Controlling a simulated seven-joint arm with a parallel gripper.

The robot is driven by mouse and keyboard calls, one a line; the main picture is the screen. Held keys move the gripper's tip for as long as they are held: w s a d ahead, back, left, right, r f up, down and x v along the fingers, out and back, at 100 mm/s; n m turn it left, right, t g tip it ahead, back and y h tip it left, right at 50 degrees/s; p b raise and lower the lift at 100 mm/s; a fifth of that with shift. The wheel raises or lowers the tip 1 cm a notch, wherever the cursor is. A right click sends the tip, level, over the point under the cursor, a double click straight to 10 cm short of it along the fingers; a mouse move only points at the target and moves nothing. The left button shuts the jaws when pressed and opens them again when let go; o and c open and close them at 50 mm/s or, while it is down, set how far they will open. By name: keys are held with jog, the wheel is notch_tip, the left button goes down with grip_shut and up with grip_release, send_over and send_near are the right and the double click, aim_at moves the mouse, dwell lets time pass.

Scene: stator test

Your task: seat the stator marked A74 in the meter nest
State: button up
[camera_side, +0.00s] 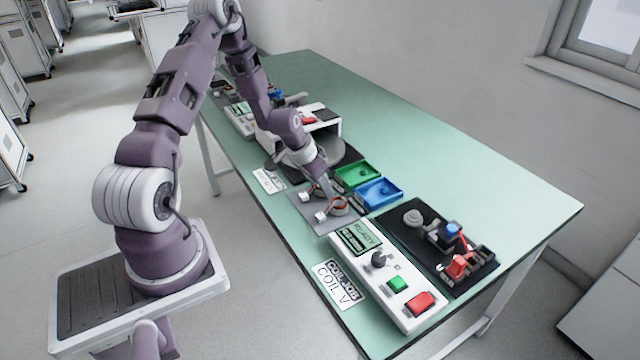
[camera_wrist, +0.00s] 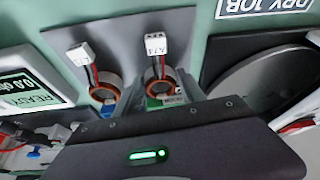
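The stator marked A74 has a copper-coloured ring (camera_wrist: 147,77) and a white connector (camera_wrist: 156,46) bearing its label. It lies on the grey mat (camera_wrist: 118,35). My gripper (camera_wrist: 161,82) has its fingers on either side of this ring; whether they press on it I cannot tell. In the side view my gripper (camera_side: 325,188) is low over the mat, largely hiding that stator. A second stator (camera_wrist: 106,88) lies to the left in the wrist view; it also shows in the side view (camera_side: 339,206). A black fixture (camera_side: 410,238) with a grey round post may be the meter nest.
A white meter box (camera_side: 385,275) showing READY, with a knob and green and red buttons, stands beside the fixture. Green (camera_side: 357,173) and blue (camera_side: 380,192) trays lie behind the mat. A grey turntable (camera_wrist: 262,83) is at the right in the wrist view. The table's far right is clear.

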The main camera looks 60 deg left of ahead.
aim_at(314, 189)
jog(key=shift+o, duration=1.2)
jog(key=v, duration=0.7)
jog(key=shift+w+r, duration=0.25)
jog(key=shift+r, duration=0.15)
jog(key=s+d+r+m, duration=0.1)
jog(key=s+d+r, duration=0.2)
jog(key=d+r, duration=0.45)
jog(key=s+d+r, duration=0.2)
jog(key=d+r, duration=0.3)
jog(key=r, duration=0.5)
jog(key=s+d+r, duration=0.3)
jog(key=s+d, duration=0.2)
jog(key=s, duration=0.3)
jog(key=s+d+r+t, duration=0.1)
jog(key=s+d+r, duration=0.3)
jog(key=s, duration=0.5)
jog(key=shift+s+d+h, duration=0.3)
jog(key=shift+d, duration=0.45)
